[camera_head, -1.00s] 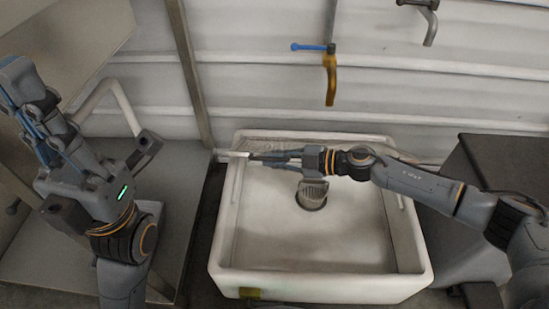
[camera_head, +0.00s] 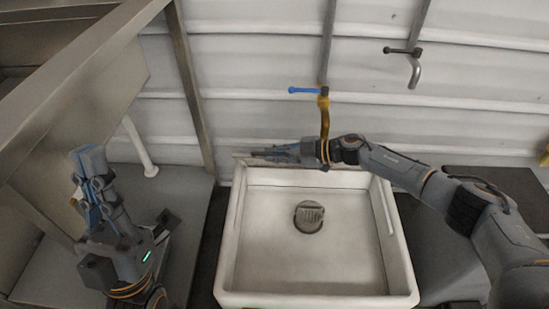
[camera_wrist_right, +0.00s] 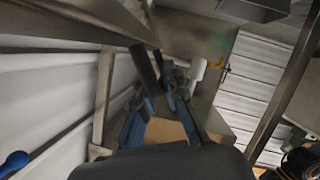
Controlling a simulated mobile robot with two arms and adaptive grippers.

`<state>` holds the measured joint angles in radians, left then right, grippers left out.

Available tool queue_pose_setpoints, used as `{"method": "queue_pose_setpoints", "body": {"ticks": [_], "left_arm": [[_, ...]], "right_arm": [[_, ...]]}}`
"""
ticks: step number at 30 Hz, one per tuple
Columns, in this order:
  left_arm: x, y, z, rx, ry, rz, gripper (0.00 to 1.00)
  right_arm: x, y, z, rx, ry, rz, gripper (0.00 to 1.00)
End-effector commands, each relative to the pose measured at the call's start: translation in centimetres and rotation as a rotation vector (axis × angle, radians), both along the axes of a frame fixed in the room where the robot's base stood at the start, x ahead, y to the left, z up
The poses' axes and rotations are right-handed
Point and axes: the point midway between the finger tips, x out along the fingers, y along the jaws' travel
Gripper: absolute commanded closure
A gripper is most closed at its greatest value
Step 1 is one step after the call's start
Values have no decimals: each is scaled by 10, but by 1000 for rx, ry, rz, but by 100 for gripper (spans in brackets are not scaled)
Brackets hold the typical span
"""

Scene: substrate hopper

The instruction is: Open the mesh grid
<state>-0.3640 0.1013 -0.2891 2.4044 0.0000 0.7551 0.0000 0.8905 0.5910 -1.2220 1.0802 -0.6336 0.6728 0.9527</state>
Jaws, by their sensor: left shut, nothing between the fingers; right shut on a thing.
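The white sink (camera_head: 227,240) stands against the back wall in the head view. A thin strip along its back rim, apparently the mesh grid (camera_head: 243,158), is seen nearly edge-on and partly hidden by my right arm. My right gripper (camera_head: 262,154) is shut at this strip, above the back rim, pointing left; the exact contact is too small to make out. In the right wrist view its dark fingers (camera_wrist_right: 176,88) are together, and what they hold is unclear. My left gripper (camera_head: 86,156) is shut and empty at the left, away from the sink.
A yellow tap with a blue handle (camera_head: 305,90) hangs just above my right wrist. A metal tap (camera_head: 412,68) is further right. A drain strainer (camera_head: 309,216) sits in the otherwise empty basin. A steel post (camera_head: 190,85) stands left of the sink.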

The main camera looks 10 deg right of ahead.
Motion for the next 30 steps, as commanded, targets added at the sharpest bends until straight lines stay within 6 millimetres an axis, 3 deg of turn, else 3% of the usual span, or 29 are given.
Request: {"method": "queue_pose_setpoints", "body": {"ticks": [4,5,8,20,30], "left_arm": [[0,0,0,0,-1,0,100],[0,0,0,0,-1,0,100],[0,0,0,0,-1,0,100],[-1,0,0,-1,-3,-1,100],[0,0,0,-1,-3,-1,100]], "right_arm": [[2,-2,2,1,-4,-6,100],[2,-1,2,1,-4,-6,88],[2,-1,2,1,-3,-5,67],[-2,-6,2,0,-2,-2,66],[-25,-64,23,-1,-1,-5,66]]}}
